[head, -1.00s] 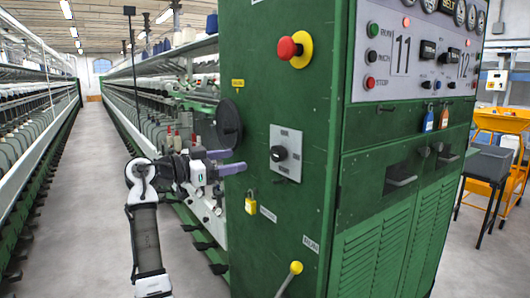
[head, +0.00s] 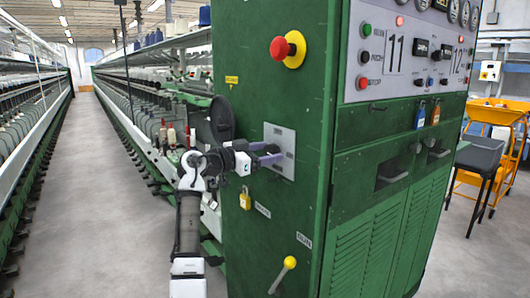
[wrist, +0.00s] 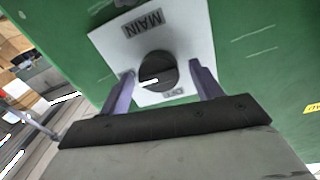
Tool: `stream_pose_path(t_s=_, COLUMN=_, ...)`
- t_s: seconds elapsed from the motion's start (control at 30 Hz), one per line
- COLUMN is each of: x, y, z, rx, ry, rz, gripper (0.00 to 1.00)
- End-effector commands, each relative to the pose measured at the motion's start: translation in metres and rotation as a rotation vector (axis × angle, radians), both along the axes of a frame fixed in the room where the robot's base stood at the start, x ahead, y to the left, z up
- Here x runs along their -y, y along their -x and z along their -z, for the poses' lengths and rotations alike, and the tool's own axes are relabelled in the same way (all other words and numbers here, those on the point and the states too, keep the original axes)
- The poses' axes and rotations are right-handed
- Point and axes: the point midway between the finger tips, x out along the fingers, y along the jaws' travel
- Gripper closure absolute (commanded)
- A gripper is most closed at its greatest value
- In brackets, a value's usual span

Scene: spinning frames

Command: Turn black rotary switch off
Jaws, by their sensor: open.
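The black rotary switch (wrist: 158,70) is a round knob with a white pointer line, on a light grey plate (wrist: 110,42) marked MAIN, fixed to the green cabinet. In the wrist view the plate looks upside down and the knob lies between and just beyond my open fingers. My gripper (wrist: 165,85) has two purple fingers, one on each side of the knob; I cannot tell whether they touch it. In the head view my gripper (head: 268,158) reaches the plate (head: 287,137) and largely hides the knob.
A red emergency button (head: 283,49) sits above the plate. A black handwheel (head: 221,119) is left of it. A yellow padlock (head: 245,199) hangs below my gripper, and a yellow-knobbed lever (head: 289,263) juts out lower down. The aisle floor (head: 110,190) at left is clear.

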Motion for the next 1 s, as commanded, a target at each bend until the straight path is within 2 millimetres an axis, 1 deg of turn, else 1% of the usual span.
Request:
stream_pose_path(t_s=0.07, x=-0.0002, y=0.0001, z=-0.0001, rx=0.0, ry=0.0, rz=0.0, gripper=0.37)
stream_pose_path(t_s=0.3, x=-0.0003, y=0.0002, z=-0.0002, rx=0.0, ry=0.0, rz=0.0, gripper=0.68)
stream_pose_path(t_s=0.4, x=-0.0004, y=0.0004, z=-0.0001, rx=0.0, ry=0.0, rz=0.0, gripper=0.8)
stream_pose_path(t_s=0.73, x=-0.0002, y=0.0004, z=-0.0007, rx=-0.044, ry=0.033, rz=0.002, gripper=0.8)
stream_pose_path(t_s=1.0, x=0.0003, y=0.0, z=-0.0017, rx=-0.19, ry=0.139, rz=0.003, gripper=0.8)
